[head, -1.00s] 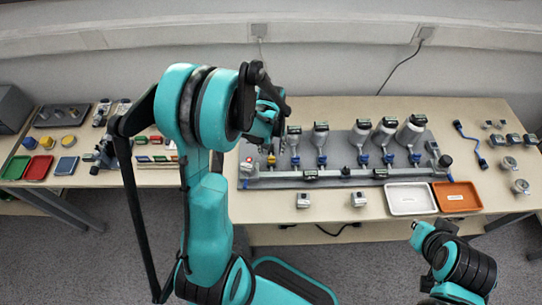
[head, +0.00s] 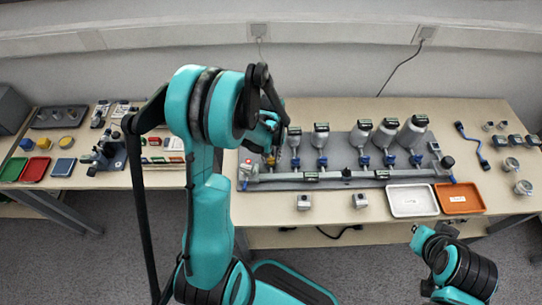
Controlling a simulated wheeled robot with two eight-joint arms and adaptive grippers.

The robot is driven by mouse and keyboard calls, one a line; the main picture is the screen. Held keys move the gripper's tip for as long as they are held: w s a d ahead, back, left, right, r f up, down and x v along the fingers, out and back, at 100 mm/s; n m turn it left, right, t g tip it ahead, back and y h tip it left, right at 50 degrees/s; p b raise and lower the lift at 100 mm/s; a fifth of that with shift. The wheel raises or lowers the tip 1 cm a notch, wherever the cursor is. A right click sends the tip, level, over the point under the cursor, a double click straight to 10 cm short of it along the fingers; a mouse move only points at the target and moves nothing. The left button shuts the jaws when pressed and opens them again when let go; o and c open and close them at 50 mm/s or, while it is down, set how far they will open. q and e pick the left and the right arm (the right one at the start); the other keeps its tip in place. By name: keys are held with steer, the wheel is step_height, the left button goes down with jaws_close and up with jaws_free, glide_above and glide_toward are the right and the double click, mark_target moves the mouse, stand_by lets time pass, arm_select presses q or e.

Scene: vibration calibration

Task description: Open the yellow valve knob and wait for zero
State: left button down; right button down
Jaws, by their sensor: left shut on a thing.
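The yellow valve knob (head: 270,161) is at the left end of the grey pipe rig (head: 330,176), beside a red part. Only a small piece of it shows. My left gripper (head: 273,150) reaches down over it and is shut on it; the fingertips are small and partly hidden by my arm. Several grey vessels with dark gauges, such as the left one (head: 294,138), stand on blue valves along the rig. The gauge readings are too small to read. My right arm shows at the lower right, but its gripper cannot be made out.
A white tray (head: 411,203) and an orange tray (head: 460,199) lie at the front right of the table. Two small grey blocks (head: 304,202) lie near the front edge. A side table at left holds red, green and blue trays.

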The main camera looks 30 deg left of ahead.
arm_select(q)
steer(key=m, duration=0.3)
steer(key=shift+m+b, duration=0.4)
steer(key=m, duration=0.4)
steer(key=shift+m+b, duration=0.3)
steer(key=m, duration=0.4)
steer(key=shift+m+b, duration=0.4)
steer(key=shift+m, duration=2.3)
steer(key=c, duration=1.2)
jaws_free()
